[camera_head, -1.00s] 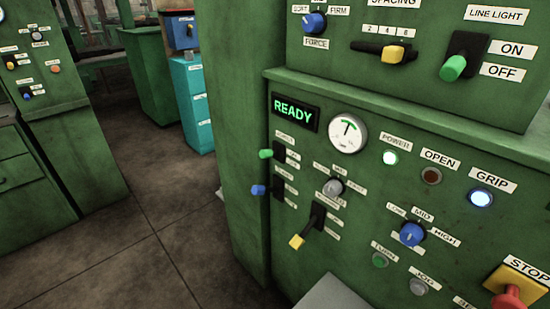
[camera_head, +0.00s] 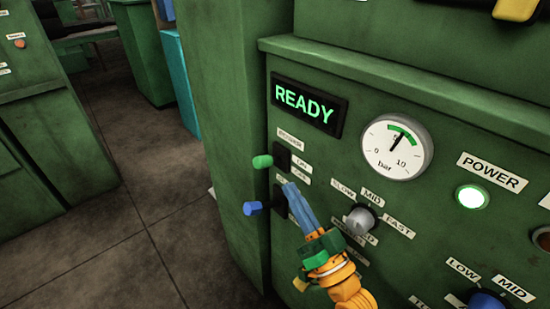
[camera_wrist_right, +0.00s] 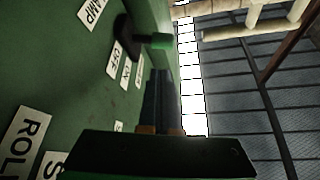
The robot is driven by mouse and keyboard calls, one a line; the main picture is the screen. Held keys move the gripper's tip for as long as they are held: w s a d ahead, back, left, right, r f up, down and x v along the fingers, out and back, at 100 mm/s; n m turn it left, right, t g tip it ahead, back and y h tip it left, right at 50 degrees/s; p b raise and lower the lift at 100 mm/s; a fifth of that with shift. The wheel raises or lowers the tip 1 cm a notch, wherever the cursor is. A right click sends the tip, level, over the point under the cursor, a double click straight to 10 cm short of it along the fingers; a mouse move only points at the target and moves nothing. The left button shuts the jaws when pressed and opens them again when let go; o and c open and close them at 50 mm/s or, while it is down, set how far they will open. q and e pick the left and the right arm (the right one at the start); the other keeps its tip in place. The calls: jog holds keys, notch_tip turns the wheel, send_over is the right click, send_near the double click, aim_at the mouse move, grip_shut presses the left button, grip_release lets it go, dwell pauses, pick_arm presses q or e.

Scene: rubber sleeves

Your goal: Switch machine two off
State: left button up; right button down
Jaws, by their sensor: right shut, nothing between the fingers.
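The green machine has a lit READY display (camera_head: 309,104) and a lit POWER lamp (camera_head: 470,197). On its left edge are a green-tipped switch (camera_head: 262,161) and, below it, a blue-tipped switch (camera_head: 252,208). My right gripper (camera_head: 289,188) is shut and empty, in front of the panel just right of these switches, close to the blue one's dark base. In the right wrist view the green-tipped switch (camera_wrist_right: 160,41) is beyond the fingertips (camera_wrist_right: 160,76), near OFF and ON labels. I cannot tell whether the fingers touch anything. My left gripper is out of view.
A pressure gauge (camera_head: 397,147) and a grey knob (camera_head: 360,219) are right of my right gripper. A blue knob (camera_head: 487,300) is at the lower edge. A ledge (camera_head: 400,75) juts out above. Open floor (camera_head: 120,220) lies left of the machine.

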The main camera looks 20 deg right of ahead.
aim_at(274, 162)
jog(key=p+x, duration=0.1)
jog(key=x, duration=0.7)
jog(key=shift+a, duration=0.1)
